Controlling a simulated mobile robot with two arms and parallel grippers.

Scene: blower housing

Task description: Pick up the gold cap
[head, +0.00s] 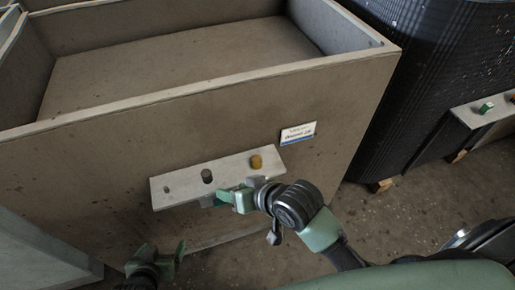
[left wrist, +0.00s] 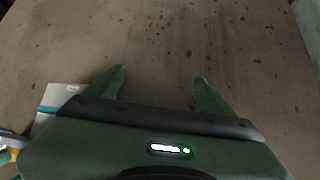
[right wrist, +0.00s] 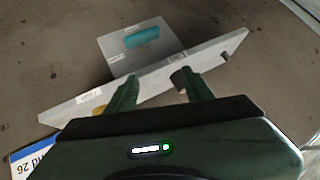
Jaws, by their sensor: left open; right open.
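The gold cap (head: 256,162) stands at the right end of a narrow light-grey shelf (head: 228,172) on the front of a large brown bin. In the right wrist view the gold cap (right wrist: 99,110) shows small and partly hidden beside the left finger. My right gripper (head: 233,198) is open and empty just in front of the shelf, left of the cap in the head view; its fingers also show in the right wrist view (right wrist: 159,88). My left gripper (head: 157,263) is low at the bottom of the head view, open and empty, away from the cap; its fingers show in the left wrist view (left wrist: 157,84).
A dark round piece (head: 207,176) and a smaller one (head: 167,189) are on the same shelf. The bin (head: 330,110) carries a blue-white label (head: 298,133). A black ribbed bin (head: 425,70) stands right, with a green piece (head: 487,107) on its ledge.

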